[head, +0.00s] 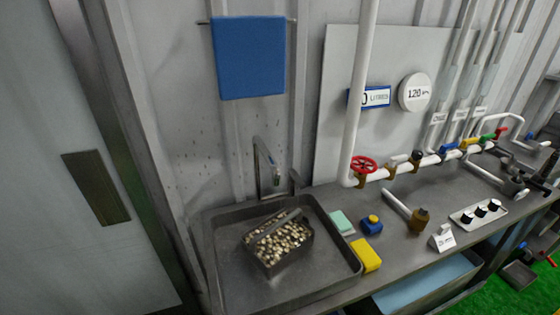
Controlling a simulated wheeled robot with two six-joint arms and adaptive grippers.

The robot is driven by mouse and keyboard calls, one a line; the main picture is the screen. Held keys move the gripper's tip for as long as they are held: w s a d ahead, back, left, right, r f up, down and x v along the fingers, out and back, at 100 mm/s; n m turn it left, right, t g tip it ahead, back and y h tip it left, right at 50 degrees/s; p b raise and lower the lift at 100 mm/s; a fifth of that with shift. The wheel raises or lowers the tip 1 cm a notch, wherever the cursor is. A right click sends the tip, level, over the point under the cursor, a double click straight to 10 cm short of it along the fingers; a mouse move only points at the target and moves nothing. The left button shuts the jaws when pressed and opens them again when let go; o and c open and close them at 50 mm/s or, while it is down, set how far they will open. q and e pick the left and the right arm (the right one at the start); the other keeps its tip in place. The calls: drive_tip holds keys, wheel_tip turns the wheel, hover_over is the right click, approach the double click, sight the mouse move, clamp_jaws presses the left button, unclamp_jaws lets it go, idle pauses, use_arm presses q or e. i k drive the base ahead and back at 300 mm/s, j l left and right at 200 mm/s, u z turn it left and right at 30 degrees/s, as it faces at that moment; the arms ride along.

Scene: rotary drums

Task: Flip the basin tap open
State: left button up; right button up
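The basin (345,262) is a grey metal sink sunk in the counter at the lower middle of the head view. The tap (262,152) rises at its back edge, a grey metal spout bent over toward the basin. A short dark upright piece (296,182) stands just right of the tap; I cannot tell whether it is the tap's lever. No water stream is visible from the spout. A metal box of pebbles (282,245) sits in the basin below the tap, with a bar across its top. Neither of my grippers is visible.
A blue towel (250,57) hangs on the wall above the tap. A white pipe with a red valve wheel (364,165) stands to the right. A green sponge (341,221), yellow block (366,255) and hammer-like tool (404,210) lie on the counter (400,260).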

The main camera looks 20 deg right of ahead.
sight(292, 174)
drive_tip(key=i+j+z, duration=0.1)
drive_tip(key=j, duration=0.6)
drive_tip(key=i+j, duration=0.25)
drive_tip(key=j, duration=0.5)
drive_tip(key=i+j+z, duration=0.15)
drive_tip(key=j, duration=0.55)
drive_tip(key=i+j+z, duration=0.1)
drive_tip(key=j, duration=0.6)
drive_tip(key=i+j, duration=0.1)
drive_tip(key=j, duration=0.65)
drive_tip(key=z, duration=0.05)
